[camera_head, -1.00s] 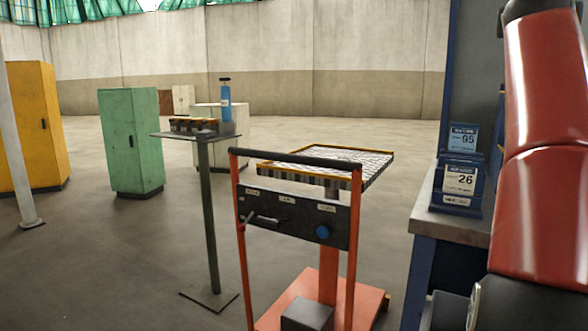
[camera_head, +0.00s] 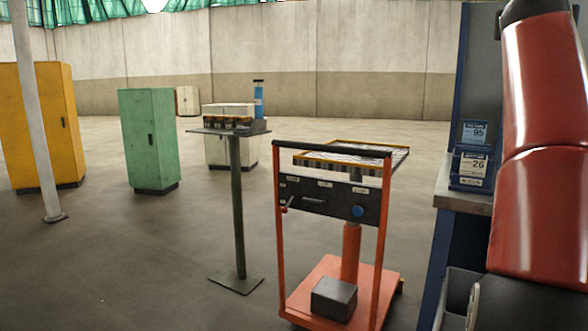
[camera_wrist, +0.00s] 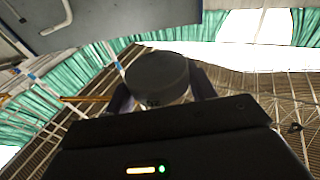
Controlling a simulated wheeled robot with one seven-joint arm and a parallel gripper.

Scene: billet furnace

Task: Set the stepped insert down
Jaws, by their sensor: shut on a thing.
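In the wrist view, my gripper (camera_wrist: 162,97) is shut on a dark, round piece, the stepped insert (camera_wrist: 157,72). One finger shows on each side of it. Its broad end faces the camera, and its lower part is hidden behind the gripper body, so its steps do not show clearly. Roof and curtains lie behind it, and no surface touches it in this view. In the head view, neither my gripper nor the insert shows; only my red arm is at the right edge.
An orange trolley (camera_head: 335,275) with a patterned top (camera_head: 352,158) stands ahead. Left of it is a pedestal table (camera_head: 238,190) holding small parts and a blue bottle (camera_head: 258,98). A workbench (camera_head: 462,201) with cards is at right. Green (camera_head: 150,140) and yellow cabinets (camera_head: 42,125) stand left; open floor lies between.

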